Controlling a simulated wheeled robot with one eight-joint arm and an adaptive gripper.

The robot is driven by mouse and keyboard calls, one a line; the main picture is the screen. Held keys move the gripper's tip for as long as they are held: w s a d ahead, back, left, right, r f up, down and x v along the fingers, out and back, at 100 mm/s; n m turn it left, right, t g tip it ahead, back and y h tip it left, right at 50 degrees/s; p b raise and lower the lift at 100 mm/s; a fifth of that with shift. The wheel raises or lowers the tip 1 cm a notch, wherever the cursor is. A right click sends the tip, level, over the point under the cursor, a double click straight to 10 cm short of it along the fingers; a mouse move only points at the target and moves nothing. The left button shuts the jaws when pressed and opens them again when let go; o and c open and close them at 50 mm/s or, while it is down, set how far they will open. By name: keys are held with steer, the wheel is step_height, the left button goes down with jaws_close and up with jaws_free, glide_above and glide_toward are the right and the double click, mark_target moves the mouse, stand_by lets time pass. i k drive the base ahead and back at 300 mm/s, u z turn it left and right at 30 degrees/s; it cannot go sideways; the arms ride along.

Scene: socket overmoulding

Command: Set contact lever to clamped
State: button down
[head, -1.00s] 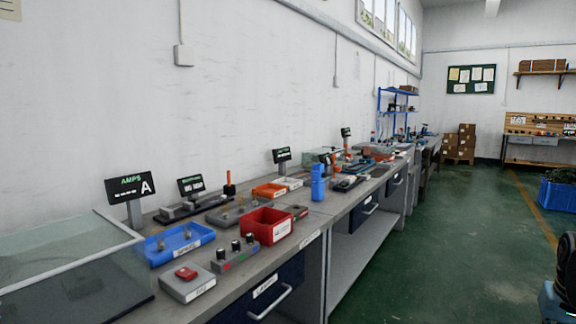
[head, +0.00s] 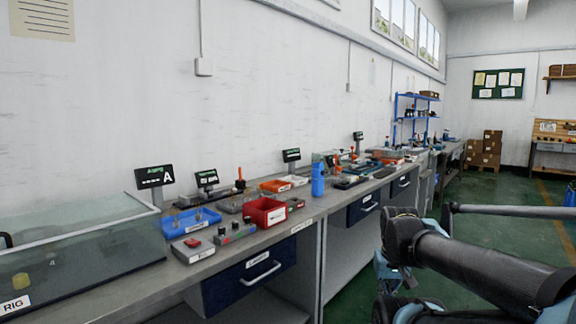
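An upright lever with an orange-red handle (head: 240,180) stands at the back of the near bench, by a dark fixture (head: 213,193). Other orange handles (head: 336,159) show farther along the bench. No readable label tells which one is the contact lever, and the clamp position is too small to make out. My arm (head: 470,264) crosses the lower right, over the floor and apart from the bench.
A glass-walled box (head: 85,250) marked RIG fills the near left.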

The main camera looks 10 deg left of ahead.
mark_target(340, 168)
steer(key=u, duration=0.6)
steer(key=i, duration=1)
steer(key=z, duration=0.05)
